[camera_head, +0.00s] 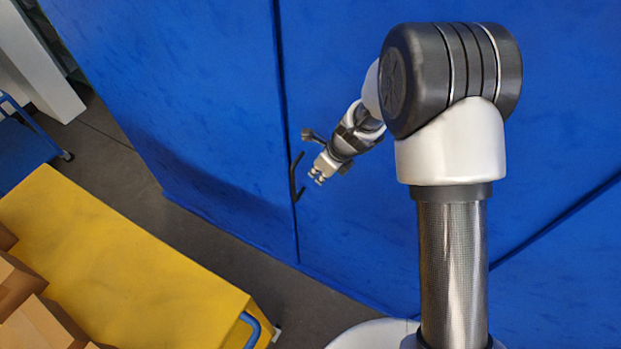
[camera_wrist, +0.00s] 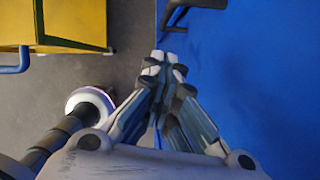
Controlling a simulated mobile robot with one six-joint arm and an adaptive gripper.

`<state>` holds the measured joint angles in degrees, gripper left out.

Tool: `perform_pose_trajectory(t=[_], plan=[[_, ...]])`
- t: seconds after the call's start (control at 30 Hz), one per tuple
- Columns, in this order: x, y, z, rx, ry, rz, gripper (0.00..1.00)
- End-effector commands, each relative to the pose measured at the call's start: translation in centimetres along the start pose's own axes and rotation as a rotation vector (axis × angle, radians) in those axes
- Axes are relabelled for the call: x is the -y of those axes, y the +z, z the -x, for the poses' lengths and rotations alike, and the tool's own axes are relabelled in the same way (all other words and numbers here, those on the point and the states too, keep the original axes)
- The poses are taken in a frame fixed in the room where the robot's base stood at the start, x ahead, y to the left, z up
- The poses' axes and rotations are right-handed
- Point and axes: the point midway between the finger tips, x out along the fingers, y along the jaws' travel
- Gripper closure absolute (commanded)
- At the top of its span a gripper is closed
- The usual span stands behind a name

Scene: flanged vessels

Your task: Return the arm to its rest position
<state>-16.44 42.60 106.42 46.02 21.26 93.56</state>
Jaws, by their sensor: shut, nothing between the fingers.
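My gripper (camera_head: 319,177) shows in the head view at the end of my bent arm, in front of a blue cabinet wall (camera_head: 200,90). It points down and to the left, near a dark handle (camera_head: 296,177) on the blue wall. In the wrist view my gripper (camera_wrist: 161,58) has its fingertips together with nothing between them. The dark handle (camera_wrist: 177,14) appears just beyond the fingertips there. I cannot tell whether the gripper touches the handle.
A blue trolley (camera_head: 22,150) stands at the far left. Grey floor (camera_head: 200,226) lies clear between the cart and the blue wall.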

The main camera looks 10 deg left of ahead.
Motion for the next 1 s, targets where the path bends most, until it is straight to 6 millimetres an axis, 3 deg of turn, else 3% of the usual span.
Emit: perform_pose_trajectory(t=[0.03,0.2,0.63,0.8,1.0], plan=[[0.1,0.1,1.2,0.002,-0.003,-0.001,1.00],[0.1,0.0,3.3,0.001,-0.001,-0.001,1.00],[0.0,-0.2,4.4,0.005,-0.004,0.042,1.00],[-0.4,-1.9,7.2,0.019,-0.033,0.316,1.00],[-2.8,-6.9,11.3,-0.014,-0.084,0.808,1.00]])
